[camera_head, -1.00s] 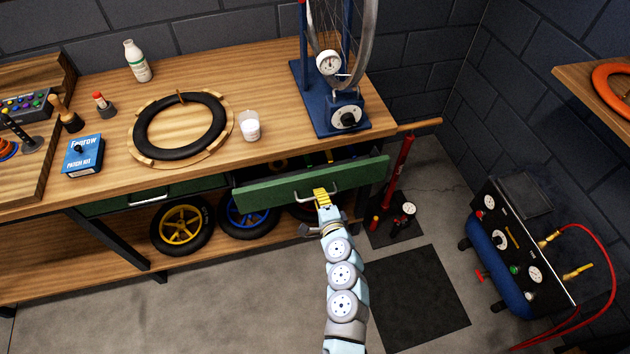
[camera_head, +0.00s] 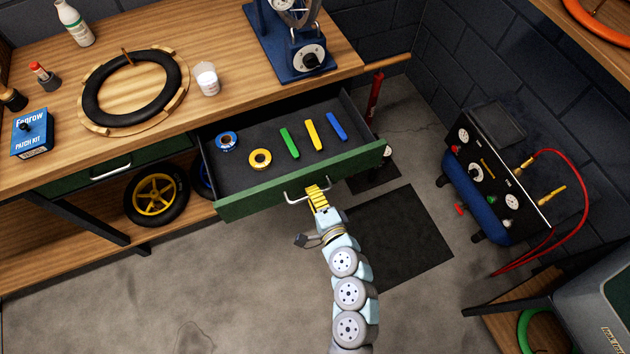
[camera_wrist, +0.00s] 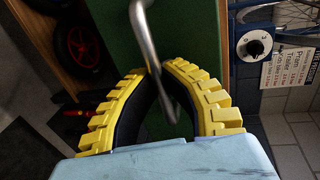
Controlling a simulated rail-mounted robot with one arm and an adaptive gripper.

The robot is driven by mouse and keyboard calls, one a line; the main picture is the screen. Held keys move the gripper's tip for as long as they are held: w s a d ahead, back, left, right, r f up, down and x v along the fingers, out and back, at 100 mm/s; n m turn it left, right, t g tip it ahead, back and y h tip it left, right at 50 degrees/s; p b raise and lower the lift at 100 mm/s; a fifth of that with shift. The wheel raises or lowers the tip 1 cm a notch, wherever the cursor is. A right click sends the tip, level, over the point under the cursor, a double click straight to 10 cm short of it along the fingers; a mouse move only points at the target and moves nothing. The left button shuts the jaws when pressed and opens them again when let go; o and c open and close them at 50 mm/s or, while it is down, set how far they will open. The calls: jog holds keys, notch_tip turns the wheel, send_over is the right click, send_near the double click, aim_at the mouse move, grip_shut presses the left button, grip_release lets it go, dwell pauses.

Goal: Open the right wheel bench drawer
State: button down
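The right wheel bench drawer (camera_head: 312,188) stands pulled well out from under the workbench, its green front facing me and its dark inside exposed. Inside lie a blue ring (camera_head: 227,141), a yellow ring (camera_head: 260,158), and green (camera_head: 289,143), yellow (camera_head: 314,135) and blue (camera_head: 336,126) bars. My gripper (camera_head: 314,190) is at the metal handle (camera_head: 291,197) on the drawer front, towards its right end. In the wrist view, the yellow fingers of my gripper (camera_wrist: 156,76) close around the handle bar (camera_wrist: 151,45), which passes between their tips.
The workbench (camera_head: 235,40) carries a tire on a wooden ring (camera_head: 172,92), a white cup (camera_head: 206,78) and a blue truing stand (camera_head: 296,62). A compressor (camera_head: 480,190) with red hoses stands at right. The floor (camera_head: 240,290) before the drawer is clear apart from a dark mat (camera_head: 400,240).

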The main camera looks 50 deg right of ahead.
jog(key=shift+s+a, duration=0.15)
jog(key=shift+s, duration=0.3)
jog(key=c, duration=1.1)
grip_release()
jog(key=shift+s, duration=0.1)
jog(key=shift+v, duration=5.9)
jog(key=shift+a, duration=0.1)
